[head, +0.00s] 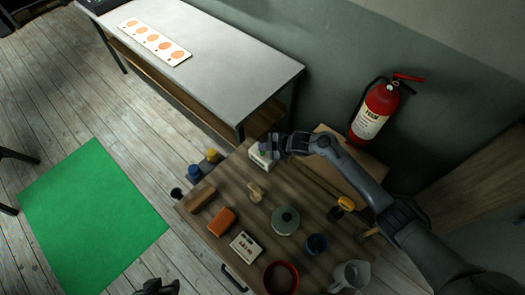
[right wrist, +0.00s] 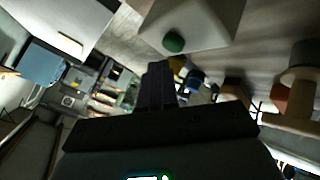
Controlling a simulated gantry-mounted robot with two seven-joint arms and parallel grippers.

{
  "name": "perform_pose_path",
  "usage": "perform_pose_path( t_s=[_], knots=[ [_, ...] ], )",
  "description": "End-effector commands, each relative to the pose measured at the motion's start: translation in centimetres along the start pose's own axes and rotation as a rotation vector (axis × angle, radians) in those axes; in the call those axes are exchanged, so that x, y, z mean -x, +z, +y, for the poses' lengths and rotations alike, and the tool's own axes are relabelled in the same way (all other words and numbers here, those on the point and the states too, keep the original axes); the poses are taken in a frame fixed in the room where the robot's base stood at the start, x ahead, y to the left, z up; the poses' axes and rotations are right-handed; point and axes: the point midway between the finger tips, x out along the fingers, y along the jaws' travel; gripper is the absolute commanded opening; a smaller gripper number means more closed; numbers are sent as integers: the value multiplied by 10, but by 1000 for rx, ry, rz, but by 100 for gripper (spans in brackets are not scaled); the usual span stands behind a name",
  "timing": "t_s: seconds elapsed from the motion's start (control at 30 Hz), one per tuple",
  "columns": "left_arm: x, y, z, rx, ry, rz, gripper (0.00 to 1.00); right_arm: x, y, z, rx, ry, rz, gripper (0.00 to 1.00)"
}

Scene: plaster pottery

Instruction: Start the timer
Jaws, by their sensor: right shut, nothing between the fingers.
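The timer appears to be the small pale box (head: 262,155) at the far edge of the wooden table in the head view. In the right wrist view a white box (right wrist: 205,18) with a green button (right wrist: 173,42) shows just beyond the fingertips. My right gripper (head: 275,147) is over or beside the box, its fingers partly hiding it. The right wrist view shows its fingers (right wrist: 157,75) closed together and empty, with a small gap in the picture between the tips and the green button. A dark part of my left gripper (head: 157,287) shows at the bottom edge; its fingers are unclear.
A grey table (head: 220,70) stands behind. A fire extinguisher (head: 376,110) is at right.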

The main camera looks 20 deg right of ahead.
Motion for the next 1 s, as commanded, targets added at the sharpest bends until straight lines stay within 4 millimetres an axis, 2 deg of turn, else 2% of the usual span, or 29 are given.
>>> perform_pose_path(
  t_s=[1.0],
  knots=[
    [-6, 2, 1, 4, 3, 1, 43, -6, 4, -4, 0, 0, 0, 0]
  ],
)
